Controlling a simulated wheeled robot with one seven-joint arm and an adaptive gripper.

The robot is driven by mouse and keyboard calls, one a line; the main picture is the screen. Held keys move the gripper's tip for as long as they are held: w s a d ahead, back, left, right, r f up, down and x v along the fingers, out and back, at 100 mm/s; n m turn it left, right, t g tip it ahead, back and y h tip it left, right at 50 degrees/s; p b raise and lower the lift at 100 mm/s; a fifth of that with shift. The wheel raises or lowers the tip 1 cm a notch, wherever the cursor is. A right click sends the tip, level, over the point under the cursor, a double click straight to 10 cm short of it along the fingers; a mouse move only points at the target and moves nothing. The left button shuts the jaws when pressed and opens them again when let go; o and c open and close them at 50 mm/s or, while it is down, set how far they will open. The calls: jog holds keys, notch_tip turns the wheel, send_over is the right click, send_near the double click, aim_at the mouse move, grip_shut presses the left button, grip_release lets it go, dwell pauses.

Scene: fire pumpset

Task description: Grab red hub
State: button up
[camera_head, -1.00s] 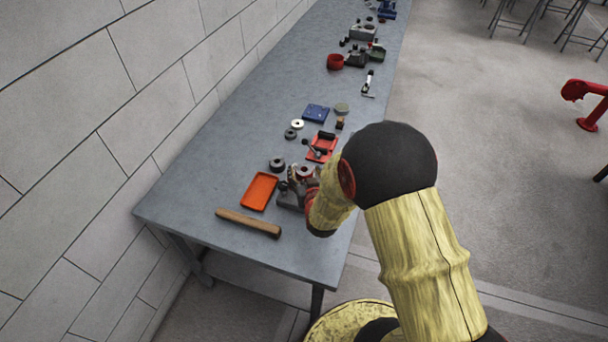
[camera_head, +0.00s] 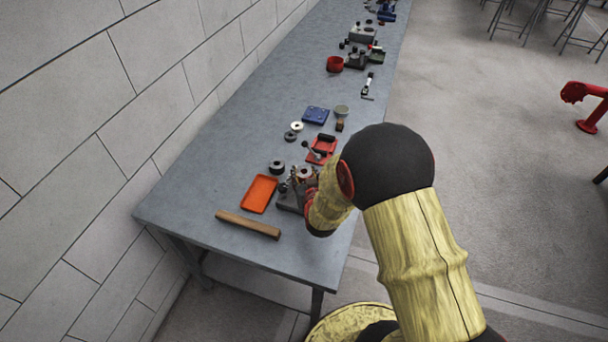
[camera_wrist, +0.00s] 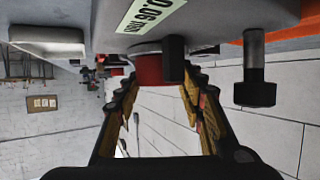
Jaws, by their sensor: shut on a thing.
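The red hub (camera_wrist: 150,68) shows in the wrist view as a short red cylinder against a grey block (camera_wrist: 225,22) with a printed label. A dark peg (camera_wrist: 173,58) partly covers it. My gripper (camera_wrist: 163,84) has its two fingers on either side of the hub, shut on it. In the head view the hub (camera_head: 304,173) is small and partly hidden by my gripper (camera_head: 297,182), at the grey fixture (camera_head: 289,202) on the bench. I cannot tell whether the hub is clear of the fixture.
An orange tray (camera_head: 259,194) and a wooden handle (camera_head: 248,225) lie left of the fixture. Free bench lies along the wall.

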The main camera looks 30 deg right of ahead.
grip_shut()
jog(key=shift+r, duration=0.2)
